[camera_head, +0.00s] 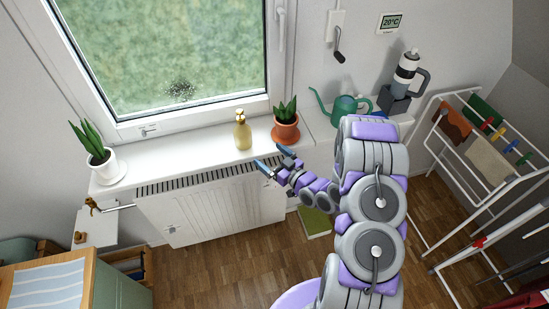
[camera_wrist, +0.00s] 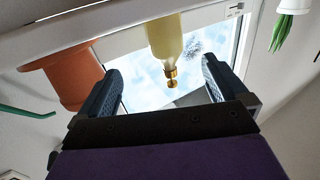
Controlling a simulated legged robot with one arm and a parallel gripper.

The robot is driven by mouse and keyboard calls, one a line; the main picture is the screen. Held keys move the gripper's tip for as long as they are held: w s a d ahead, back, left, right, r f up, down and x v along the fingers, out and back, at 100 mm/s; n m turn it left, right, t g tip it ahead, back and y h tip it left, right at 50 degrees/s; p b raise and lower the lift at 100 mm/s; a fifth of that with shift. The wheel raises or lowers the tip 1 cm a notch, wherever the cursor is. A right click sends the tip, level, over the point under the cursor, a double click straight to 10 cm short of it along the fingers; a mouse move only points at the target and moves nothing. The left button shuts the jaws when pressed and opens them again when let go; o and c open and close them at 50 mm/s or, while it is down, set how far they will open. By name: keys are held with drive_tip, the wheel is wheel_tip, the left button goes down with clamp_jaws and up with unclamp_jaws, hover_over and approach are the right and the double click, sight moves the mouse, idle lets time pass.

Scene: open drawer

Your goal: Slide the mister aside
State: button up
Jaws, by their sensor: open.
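The mister (camera_head: 242,134) is a pale yellow bottle with a gold spray top, standing upright on the white windowsill (camera_head: 205,147). My gripper (camera_head: 269,157) is open and empty, in front of the sill, to the right of the mister and nearer the camera. In the wrist view, which looks upside down, the mister (camera_wrist: 165,36) appears between the two blue finger pads of my gripper (camera_wrist: 160,68), beyond them. No contact with it is visible.
A terracotta potted plant (camera_head: 286,128) stands close to the mister's right, and a green watering can (camera_head: 345,108) is farther right. A white potted plant (camera_head: 101,163) stands at the sill's left end. The sill between that plant and the mister is clear. The window (camera_head: 170,50) is behind.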

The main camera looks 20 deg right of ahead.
drive_tip(key=shift+s+d, duration=0.55)
drive_tip(key=shift+w, duration=0.1)
drive_tip(key=d+r+g+h, duration=0.3)
drive_tip(key=d+g+h, duration=0.2)
drive_tip(key=h, duration=0.1)
drive_tip(key=s+d+r+m+g+h, duration=0.2)
drive_tip(key=s+d+r+g+h, duration=0.15)
drive_tip(key=s+r, duration=0.45)
drive_tip(key=s+a+r+m+g, duration=0.1)
drive_tip(key=s+a+r+g, duration=0.2)
drive_tip(key=s, duration=0.8)
drive_tip(key=s+a+r+m+g+y, duration=0.1)
drive_tip(key=s+a+r+g, duration=0.2)
drive_tip(key=s, duration=0.8)
drive_tip(key=s+a+r+m+g, duration=0.1)
drive_tip(key=s+a+r+g, duration=0.2)
drive_tip(key=s+a, duration=0.4)
drive_tip(key=s+r, duration=0.1)
drive_tip(key=s, duration=0.3)
drive_tip(key=shift+r, duration=0.25)
